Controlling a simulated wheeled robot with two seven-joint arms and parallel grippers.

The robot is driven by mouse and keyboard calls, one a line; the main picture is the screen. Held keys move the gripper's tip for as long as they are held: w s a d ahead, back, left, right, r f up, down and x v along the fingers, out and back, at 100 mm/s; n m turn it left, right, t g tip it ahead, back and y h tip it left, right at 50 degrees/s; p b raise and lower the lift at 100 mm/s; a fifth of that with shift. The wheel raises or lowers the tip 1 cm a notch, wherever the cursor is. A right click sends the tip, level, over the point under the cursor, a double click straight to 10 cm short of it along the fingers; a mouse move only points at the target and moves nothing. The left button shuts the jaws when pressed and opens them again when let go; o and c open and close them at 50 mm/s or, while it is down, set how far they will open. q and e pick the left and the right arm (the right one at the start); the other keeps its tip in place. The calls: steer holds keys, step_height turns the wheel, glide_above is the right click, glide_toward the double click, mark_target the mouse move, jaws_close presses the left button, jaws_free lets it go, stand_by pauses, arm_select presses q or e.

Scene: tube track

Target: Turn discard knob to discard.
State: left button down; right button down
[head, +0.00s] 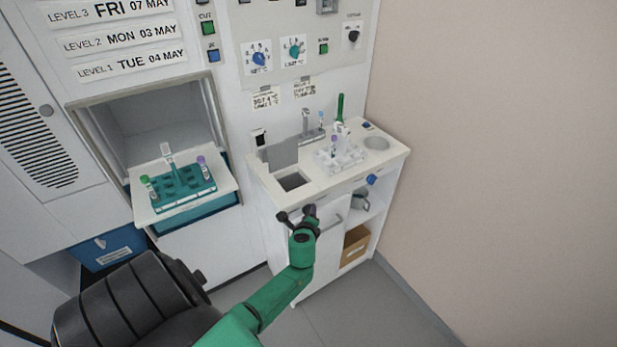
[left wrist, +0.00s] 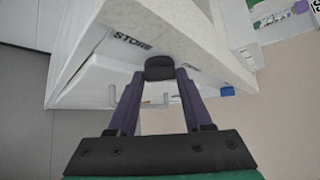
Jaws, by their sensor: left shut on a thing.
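The discard knob (left wrist: 159,64) is a dark block on the front of the white counter unit, seen in the left wrist view, with the word STORE to its left. My left gripper (left wrist: 160,78) has its two purple fingers closed against its sides. In the head view my left gripper (head: 310,209) is at the counter's front, below the small sink, and hides the knob. The knob's exact turn and any label on its right side cannot be made out. My right gripper is not in view.
A blue knob (head: 371,180) is on the counter front to the right. A white rack with tubes (head: 340,158) stands on the counter (head: 263,172). A teal tube rack (head: 180,185) sits in the open hatch at left. A wall (head: 480,150) closes the right side.

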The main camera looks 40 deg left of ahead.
arm_select(q)
steer(key=c, duration=0.6)
jaws_free()
steer(key=shift+f, duration=0.1)
steer(key=shift+d, duration=0.1)
steer(key=p+v, duration=0.1)
steer(key=v, duration=1.3)
steer(key=shift+s+d, duration=0.15)
steer(key=shift+s, duration=0.05)
